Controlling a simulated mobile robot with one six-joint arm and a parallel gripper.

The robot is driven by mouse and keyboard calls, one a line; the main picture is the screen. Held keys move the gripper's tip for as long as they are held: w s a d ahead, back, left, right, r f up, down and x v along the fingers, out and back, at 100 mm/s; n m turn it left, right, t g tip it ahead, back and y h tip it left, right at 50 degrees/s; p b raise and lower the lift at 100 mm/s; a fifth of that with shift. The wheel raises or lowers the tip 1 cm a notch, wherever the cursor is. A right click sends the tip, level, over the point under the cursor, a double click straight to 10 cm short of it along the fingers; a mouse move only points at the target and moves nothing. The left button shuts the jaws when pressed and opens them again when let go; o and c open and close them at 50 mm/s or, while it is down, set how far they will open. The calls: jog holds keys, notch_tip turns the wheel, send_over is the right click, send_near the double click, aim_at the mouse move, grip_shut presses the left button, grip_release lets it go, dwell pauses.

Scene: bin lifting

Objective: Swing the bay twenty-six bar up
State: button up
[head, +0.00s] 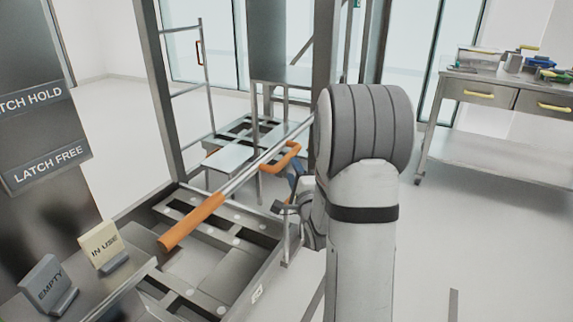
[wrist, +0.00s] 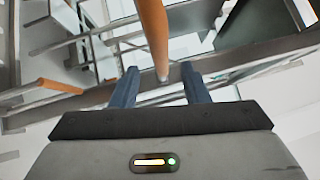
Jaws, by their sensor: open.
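A long metal bar with an orange grip (head: 192,222) slants across the bay frame (head: 270,272), its grip end low and to the left. A bent orange handle (head: 284,158) sits beside the bar's upper part. My gripper (head: 286,205) is below and close to this bent handle, partly hidden by my arm. In the wrist view my gripper (wrist: 159,76) is open, and an orange piece (wrist: 153,35) shows between the fingertips, apparently the bent handle; contact cannot be told. Another orange grip (wrist: 60,86) lies to the left. No bay number is readable.
Signs reading LATCH FREE (head: 47,166) and, cut off, "TCH HOLD" (head: 32,102) are at left. Cards EMPTY (head: 47,287) and IN USE (head: 102,245) stand below them. A workbench (head: 500,92) with tools is at right. The floor between is open.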

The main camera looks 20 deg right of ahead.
aim_at(287, 158)
jog(key=w, duration=0.4)
jog(key=w+r, duration=0.1)
jog(key=w, duration=0.1)
jog(key=shift+w+d+b, duration=0.3)
jog(key=shift+d, duration=0.1)
jog(key=shift+c, duration=0.4)
grip_shut()
